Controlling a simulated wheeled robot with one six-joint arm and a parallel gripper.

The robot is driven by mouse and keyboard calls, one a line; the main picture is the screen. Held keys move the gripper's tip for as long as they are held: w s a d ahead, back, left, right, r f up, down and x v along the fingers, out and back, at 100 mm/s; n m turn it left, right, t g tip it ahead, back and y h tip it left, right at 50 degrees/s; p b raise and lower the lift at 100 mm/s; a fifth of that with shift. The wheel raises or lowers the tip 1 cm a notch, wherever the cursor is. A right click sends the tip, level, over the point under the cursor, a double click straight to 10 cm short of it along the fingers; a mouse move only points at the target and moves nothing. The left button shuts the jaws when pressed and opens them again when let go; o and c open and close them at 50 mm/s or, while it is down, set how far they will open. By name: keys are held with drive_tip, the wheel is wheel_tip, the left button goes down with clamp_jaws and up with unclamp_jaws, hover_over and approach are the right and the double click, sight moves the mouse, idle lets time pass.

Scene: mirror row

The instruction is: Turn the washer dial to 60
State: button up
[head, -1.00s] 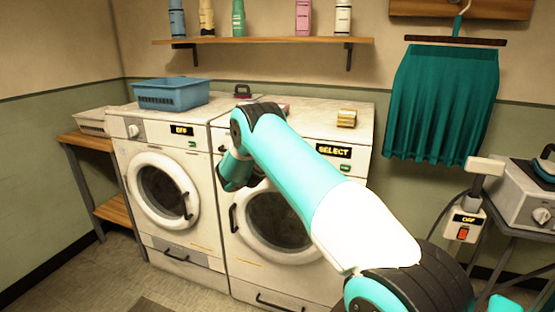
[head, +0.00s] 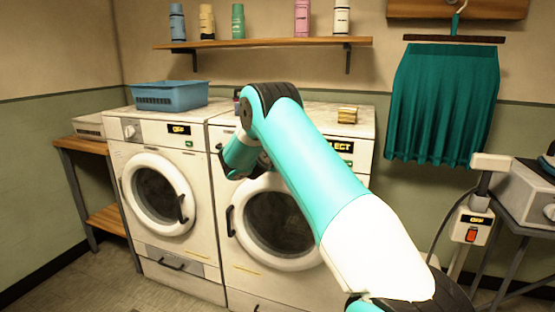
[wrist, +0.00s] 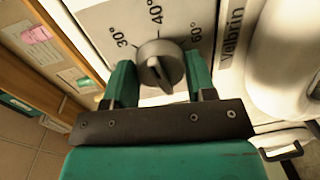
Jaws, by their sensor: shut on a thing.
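In the wrist view, my gripper (wrist: 158,80) is shut on a round grey dial (wrist: 160,66), with one green finger on each side. The white panel around the dial is marked 30°, 40° and 60° (wrist: 196,31). The dial's raised ridge runs nearly upright in the picture, its upper end roughly towards 40°; which end is the pointer I cannot tell for sure. In the head view, my arm reaches to the right-hand washer (head: 345,185), at the left part of its panel. The arm hides the dial and my fingertips there. Its display (head: 340,146) is partly covered, showing "LECT".
The left-hand machine (head: 205,210) has its own dial (head: 130,131) and a display reading "OFF". A blue basket (head: 170,97) stands on top of it. A yellowish block (head: 347,115) lies on the right-hand machine. A wooden shelf (head: 265,43) with bottles hangs above.

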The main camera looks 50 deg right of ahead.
drive_tip(key=m+b, duration=0.2)
drive_tip(key=f+m+b, duration=0.1)
drive_tip(key=m+b, duration=0.1)
drive_tip(key=b, duration=0.1)
drive_tip(key=shift+s+t, duration=0.1)
drive_tip(key=shift+t, duration=0.2)
drive_tip(key=m+b, duration=0.3)
drive_tip(key=b, duration=0.1)
drive_tip(key=shift+m+b, duration=0.4)
drive_tip(key=m+b, duration=0.4)
drive_tip(key=b, duration=0.1)
drive_tip(key=shift+t, duration=0.3)
drive_tip(key=shift+r+m+b, duration=0.1)
drive_tip(key=shift+m+b, duration=0.4)
drive_tip(key=shift+b, duration=0.25)
drive_tip(key=shift+r, duration=0.1)
drive_tip(key=o, duration=0.9)
